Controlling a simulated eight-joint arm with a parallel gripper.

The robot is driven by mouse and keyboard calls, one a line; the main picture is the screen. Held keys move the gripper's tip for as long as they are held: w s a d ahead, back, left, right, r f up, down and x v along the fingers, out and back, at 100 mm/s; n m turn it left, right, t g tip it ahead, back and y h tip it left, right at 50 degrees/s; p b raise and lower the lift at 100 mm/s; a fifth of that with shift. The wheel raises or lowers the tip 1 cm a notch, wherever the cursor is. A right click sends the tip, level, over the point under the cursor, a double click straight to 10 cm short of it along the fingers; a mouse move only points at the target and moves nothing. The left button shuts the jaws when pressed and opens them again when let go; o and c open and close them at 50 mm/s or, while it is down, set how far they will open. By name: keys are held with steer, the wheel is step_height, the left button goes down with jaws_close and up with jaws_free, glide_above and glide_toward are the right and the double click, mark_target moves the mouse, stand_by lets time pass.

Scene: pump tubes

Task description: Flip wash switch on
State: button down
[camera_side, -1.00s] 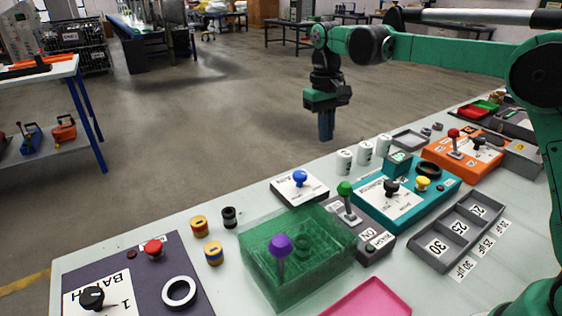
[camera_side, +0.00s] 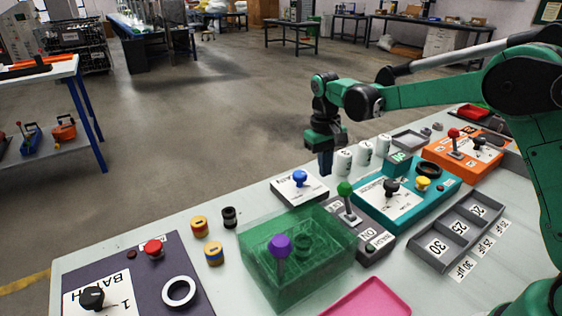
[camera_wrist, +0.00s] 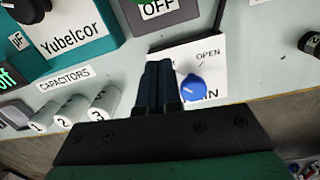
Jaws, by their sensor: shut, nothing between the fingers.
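The wash switch is a grey box (camera_side: 376,233) with a lever topped by a green ball (camera_side: 344,188). The lever leans to the far end; an ON label (camera_side: 371,246) is at the near end. My gripper (camera_side: 325,172) is shut and empty, pointing down above the far edge of the table, behind the switch. In the wrist view its fingers (camera_wrist: 159,70) are together beside a blue knob.
The blue-knobbed valve panel (camera_side: 300,178) lies just left of the switch, and a green transparent box (camera_side: 300,265) with a purple-topped lever stands in front. White capacitor cylinders (camera_side: 344,162) stand close right of my gripper. A teal box (camera_side: 425,205) is to the right.

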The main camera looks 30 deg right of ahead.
mark_target(348, 183)
step_height(348, 183, down, 2)
steer(key=shift+s, duration=0.1)
steer(key=shift+s+a+r, duration=0.1)
steer(key=shift+s+r, duration=0.1)
steer(key=shift+s, duration=0.25)
steer(key=shift+s+r, duration=0.15)
steer(key=shift+s, duration=0.3)
steer(key=shift+s+a+r, duration=0.1)
steer(key=shift+s+r, duration=0.1)
steer(key=shift+s, duration=0.3)
steer(key=shift+s+a+r, duration=0.1)
steer(key=shift+s+r, duration=0.1)
steer(key=shift+s, duration=0.25)
steer(key=shift+s+r+t, duration=0.3)
steer(key=shift+s+t, duration=0.1)
steer(key=shift+t, duration=0.3)
steer(key=shift+s+r+t, duration=0.15)
steer(key=shift+s+t, duration=0.1)
steer(key=shift+t, duration=0.05)
steer(key=s+t, duration=0.2)
steer(key=t, duration=0.1)
steer(key=shift+r, duration=0.4)
steer(key=s+t, duration=0.1)
steer(key=t, duration=0.1)
steer(key=s+t, duration=0.1)
steer(key=shift+s+r+t, duration=0.15)
steer(key=shift+s+t, duration=0.25)
steer(key=shift+s, duration=0.55)
